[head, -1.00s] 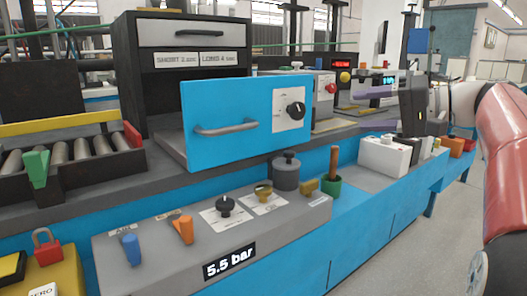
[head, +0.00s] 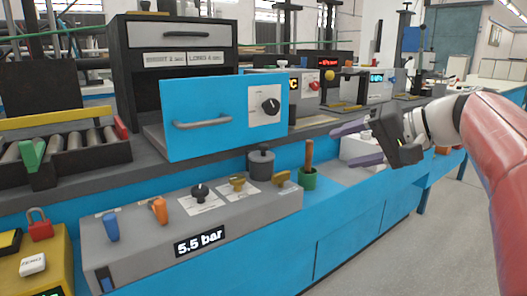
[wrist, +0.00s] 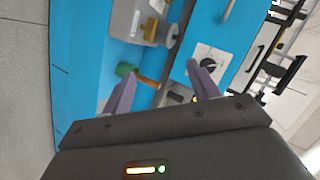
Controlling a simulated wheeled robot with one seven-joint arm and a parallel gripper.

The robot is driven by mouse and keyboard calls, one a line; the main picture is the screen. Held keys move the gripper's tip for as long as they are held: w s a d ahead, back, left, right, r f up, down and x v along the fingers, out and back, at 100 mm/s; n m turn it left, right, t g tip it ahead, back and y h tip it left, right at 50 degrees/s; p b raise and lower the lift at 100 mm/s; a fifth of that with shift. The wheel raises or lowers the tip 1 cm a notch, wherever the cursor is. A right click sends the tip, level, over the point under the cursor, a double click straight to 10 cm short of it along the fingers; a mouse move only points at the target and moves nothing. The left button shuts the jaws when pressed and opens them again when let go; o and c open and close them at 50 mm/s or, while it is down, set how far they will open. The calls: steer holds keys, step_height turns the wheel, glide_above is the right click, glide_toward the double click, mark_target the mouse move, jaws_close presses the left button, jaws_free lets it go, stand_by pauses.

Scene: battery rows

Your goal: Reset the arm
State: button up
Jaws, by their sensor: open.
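My gripper (head: 360,146) is at the right of the head view, in front of the blue bench, with its two purple fingers pointing left. The fingers are apart with nothing between them. In the wrist view my gripper (wrist: 160,90) also shows its fingers spread, with the blue bench front and the brown handle in the green cup (wrist: 126,70) beyond them. My gripper touches nothing that I can see. My red and white arm reaches in from the right edge of the head view.
A blue drawer front (head: 210,116) with a grey handle and black knob juts out from a dark cabinet. A grey control panel (head: 200,232) reads 5.5 bar. A green cup (head: 307,180) and a white box (head: 362,150) stand on the bench. The floor (head: 440,250) at right is clear.

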steer(key=s+a+f+n+g+h+p, duration=0.1)
steer(key=s+f+h, duration=0.9)
steer(key=s+f, duration=1.1)
step_height(320, 180, down, 2)
steer(key=shift+s+a+f+n+g+p, duration=0.3)
steer(key=shift+n+g+p, duration=0.2)
steer(key=shift+n, duration=0.3)
steer(key=shift+r, duration=0.15)
